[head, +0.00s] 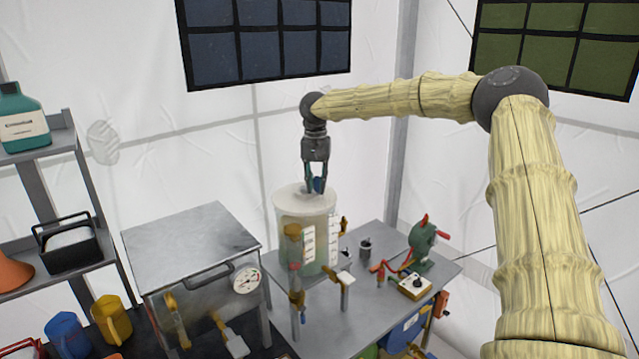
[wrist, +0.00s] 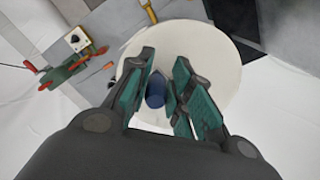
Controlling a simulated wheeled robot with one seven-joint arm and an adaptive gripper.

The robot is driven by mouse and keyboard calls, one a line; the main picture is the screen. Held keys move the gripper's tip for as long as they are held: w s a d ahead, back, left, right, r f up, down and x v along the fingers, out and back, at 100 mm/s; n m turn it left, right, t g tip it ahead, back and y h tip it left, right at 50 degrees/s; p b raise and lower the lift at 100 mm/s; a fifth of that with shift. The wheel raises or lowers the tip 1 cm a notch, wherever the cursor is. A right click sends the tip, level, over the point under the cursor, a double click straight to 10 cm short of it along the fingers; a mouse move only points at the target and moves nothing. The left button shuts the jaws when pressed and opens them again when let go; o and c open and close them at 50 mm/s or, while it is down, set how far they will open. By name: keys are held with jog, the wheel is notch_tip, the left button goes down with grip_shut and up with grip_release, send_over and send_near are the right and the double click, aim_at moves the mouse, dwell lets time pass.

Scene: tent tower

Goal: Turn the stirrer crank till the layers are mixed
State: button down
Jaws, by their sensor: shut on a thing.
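The mixing tank (head: 305,245) is a translucent, pale vessel with a whitish lid (head: 303,199), standing on the grey metal table. The lid also shows as a pale disc in the wrist view (wrist: 205,55). My gripper (head: 316,186) points straight down over the lid. Its teal-padded fingers (wrist: 165,95) are shut on a dark blue knob (wrist: 155,92), which I take to be the crank's handle. The knob also shows between the fingertips in the head view (head: 318,185). The rest of the crank is hidden by the fingers. I cannot tell from the tank wall how mixed the layers are.
A steel box with a gauge (head: 190,245) stands left of the tank. A green hand pump with red handles (head: 424,243) and a small box with a black knob (head: 415,287) are on the table (head: 375,245) to the right. Valves and label strips crowd the tank's front. Shelving stands far left.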

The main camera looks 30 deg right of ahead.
jog(key=shift+w+d, duration=0.15)
jog(key=shift+w, duration=0.05)
dwell(0.5)
dwell(0.6)
